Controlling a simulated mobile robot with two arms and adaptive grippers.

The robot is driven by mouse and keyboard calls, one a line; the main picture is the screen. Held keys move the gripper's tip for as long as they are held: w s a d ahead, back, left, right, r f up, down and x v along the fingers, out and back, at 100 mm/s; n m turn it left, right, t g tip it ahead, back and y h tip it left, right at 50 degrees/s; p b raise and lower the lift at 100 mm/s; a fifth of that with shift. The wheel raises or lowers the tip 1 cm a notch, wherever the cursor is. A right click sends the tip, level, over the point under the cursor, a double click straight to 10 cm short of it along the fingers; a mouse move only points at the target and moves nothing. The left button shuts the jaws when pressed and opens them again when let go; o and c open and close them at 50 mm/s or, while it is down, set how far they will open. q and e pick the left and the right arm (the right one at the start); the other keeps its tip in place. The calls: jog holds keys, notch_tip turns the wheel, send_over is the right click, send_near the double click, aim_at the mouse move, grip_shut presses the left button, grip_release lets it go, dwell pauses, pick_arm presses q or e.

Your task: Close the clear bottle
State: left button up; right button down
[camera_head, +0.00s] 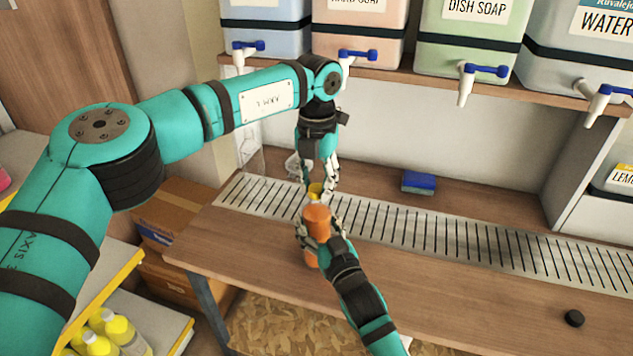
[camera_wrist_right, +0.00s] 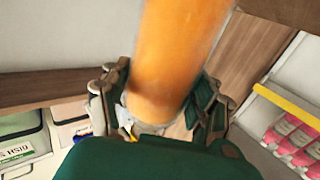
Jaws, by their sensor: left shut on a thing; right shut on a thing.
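An orange bottle (camera_head: 316,218) stands upright over the front part of the wooden counter in the head view. My right gripper (camera_head: 318,231) is shut around its body, and the bottle fills the middle of the right wrist view (camera_wrist_right: 175,60). My left gripper (camera_head: 316,193) points down just above the bottle and is shut on a small yellow cap (camera_head: 315,187). I cannot tell whether cap and bottle touch. A clear, see-through container (camera_head: 295,166) stands behind my left gripper, partly hidden. Another clear shape (camera_head: 251,165) is to its left.
A small black cap (camera_head: 574,318) lies at the counter's right front. A blue sponge (camera_head: 418,183) lies behind the slotted metal drain (camera_head: 462,238).

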pick_arm(q)
jog(key=m, duration=0.7)
jog(key=shift+m, duration=0.3)
jog(key=m, duration=0.4)
jog(key=shift+m, duration=0.3)
jog(key=m, duration=0.9)
jog(key=shift+m, duration=0.4)
jog(key=m, duration=1.1)
jog(key=shift+f, duration=0.1)
jog(key=m, duration=0.3)
jog(key=shift+m, duration=0.3)
